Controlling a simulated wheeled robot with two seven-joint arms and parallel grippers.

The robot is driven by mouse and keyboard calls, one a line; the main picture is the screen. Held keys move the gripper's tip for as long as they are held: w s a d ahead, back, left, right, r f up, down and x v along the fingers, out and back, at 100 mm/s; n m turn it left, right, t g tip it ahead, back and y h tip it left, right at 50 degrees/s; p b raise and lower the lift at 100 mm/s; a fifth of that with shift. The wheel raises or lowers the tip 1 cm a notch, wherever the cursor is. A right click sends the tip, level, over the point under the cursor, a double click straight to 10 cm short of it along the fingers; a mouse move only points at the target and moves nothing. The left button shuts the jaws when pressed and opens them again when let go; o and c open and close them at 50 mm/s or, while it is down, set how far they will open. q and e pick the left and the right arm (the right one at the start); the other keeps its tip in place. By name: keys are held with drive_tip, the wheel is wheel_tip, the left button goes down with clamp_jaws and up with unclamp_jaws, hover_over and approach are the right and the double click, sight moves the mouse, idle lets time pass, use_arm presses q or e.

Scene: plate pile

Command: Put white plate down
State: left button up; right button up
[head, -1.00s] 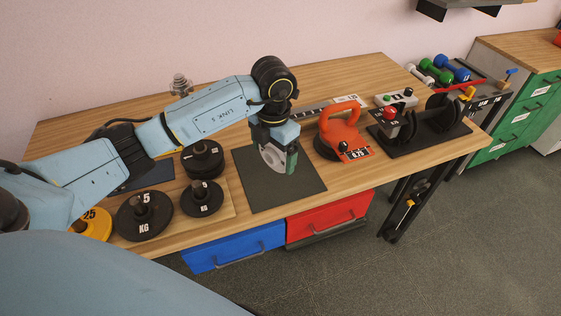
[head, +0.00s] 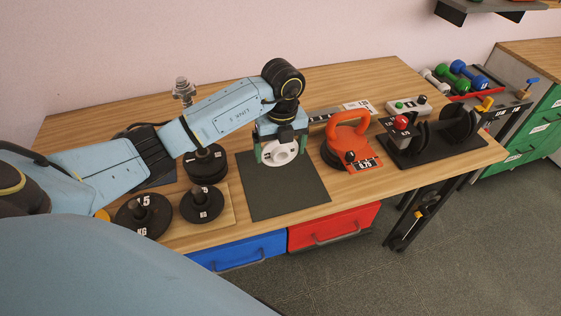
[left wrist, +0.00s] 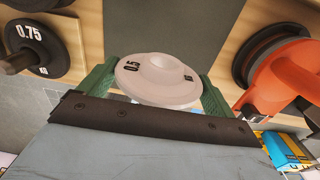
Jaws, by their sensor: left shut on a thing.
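The white plate (head: 279,153) is a small round weight disc with a raised hub, marked 0.5 in the left wrist view (left wrist: 160,88). My left gripper (head: 281,152) is shut on it, with one green finger on each side of its rim. The plate is tilted in the head view, with its face toward the camera, over the back part of the dark grey mat (head: 285,198). I cannot tell whether it touches the mat. My right gripper is not in view.
Black weight plates (head: 202,202) stand on a wooden board left of the mat. An orange-red kettlebell-like weight (head: 348,140) sits close at the right. Beyond it is a black rack (head: 433,148). The front of the mat is clear.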

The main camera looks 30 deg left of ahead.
sight(280, 157)
use_arm(q)
drive_tip(key=shift+f, duration=2.15)
drive_tip(key=shift+f, duration=0.15)
drive_tip(key=o, duration=1.1)
wheel_tip(280, 157, up, 12)
drive_tip(key=shift+w+d+r, duration=0.15)
